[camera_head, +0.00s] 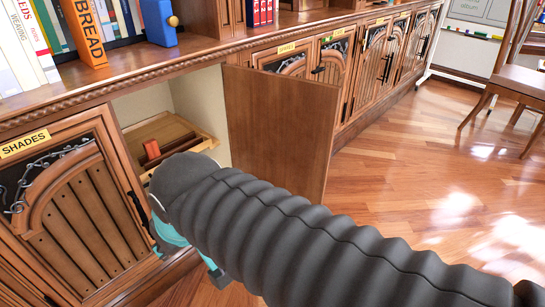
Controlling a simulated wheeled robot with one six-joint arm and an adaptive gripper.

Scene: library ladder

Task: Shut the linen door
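One cabinet door (282,125) stands wide open, hinged at the right side of its compartment. Its plain brown inner face is towards me and its label is hidden, so I cannot read whether it is the linen door. The open compartment (200,105) has pale walls and a wooden tray with reddish items inside. My gripper (205,265) shows only as teal parts below my ribbed dark arm, low in front of the cabinet and left of the open door. Its fingers are mostly hidden, so I cannot tell whether it is open.
A closed door labelled SHADES (65,215) is left of the opening. More closed, labelled doors (375,65) run away to the right. Books (85,32) stand on the counter above. A wooden chair (510,75) is at the upper right. Open wooden floor (430,150) lies right of the door.

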